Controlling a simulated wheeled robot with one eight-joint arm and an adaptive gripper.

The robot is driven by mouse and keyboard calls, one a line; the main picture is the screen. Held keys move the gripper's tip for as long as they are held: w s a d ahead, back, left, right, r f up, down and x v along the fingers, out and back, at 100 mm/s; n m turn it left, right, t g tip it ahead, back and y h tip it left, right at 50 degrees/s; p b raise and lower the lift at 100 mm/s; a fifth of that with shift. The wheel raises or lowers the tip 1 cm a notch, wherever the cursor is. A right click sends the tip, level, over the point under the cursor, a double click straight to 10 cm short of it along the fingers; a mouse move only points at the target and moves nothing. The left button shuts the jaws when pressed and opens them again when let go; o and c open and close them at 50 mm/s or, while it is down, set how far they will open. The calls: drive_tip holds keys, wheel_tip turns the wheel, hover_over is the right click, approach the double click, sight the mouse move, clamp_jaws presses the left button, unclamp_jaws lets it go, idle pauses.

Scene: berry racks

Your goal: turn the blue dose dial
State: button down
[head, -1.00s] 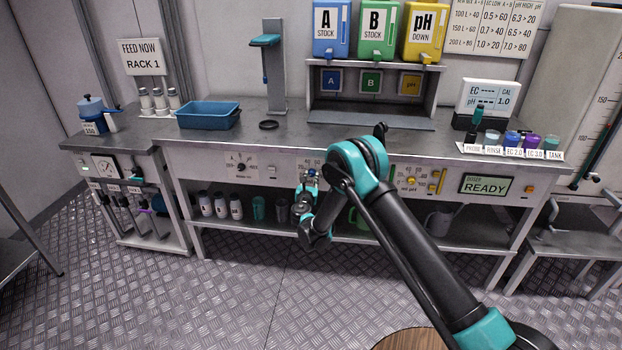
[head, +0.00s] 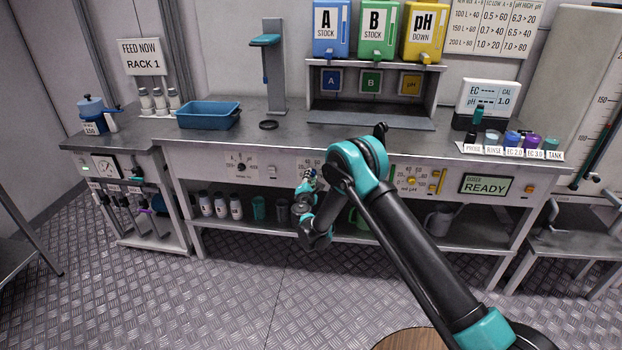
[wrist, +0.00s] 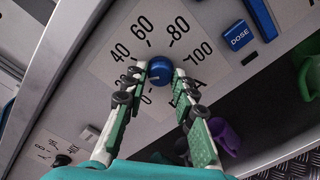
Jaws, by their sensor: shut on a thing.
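The blue dose dial (wrist: 160,70) sits on the bench's front panel, ringed by printed numbers from 0 to 100. In the wrist view my gripper (wrist: 161,78) has one finger on each side of the dial and is shut on it. The dial's pointer is hidden or too small to read. In the head view my gripper (head: 310,178) is at the front panel below the bench top, and the arm hides most of the dial there.
A blue DOSE button (wrist: 239,36) is right of the dial. A yellow dial (head: 411,181) and a READY display (head: 486,184) are farther right on the panel. A blue tray (head: 208,115) stands on the bench. Bottles and jugs fill the shelf below.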

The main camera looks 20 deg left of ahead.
drive_tip(key=m, duration=0.6)
drive_tip(key=shift+m, duration=0.4)
idle(0.3)
drive_tip(key=c, duration=1.2)
unclamp_jaws()
drive_tip(key=v, duration=0.7)
drive_tip(key=shift+s, duration=0.25)
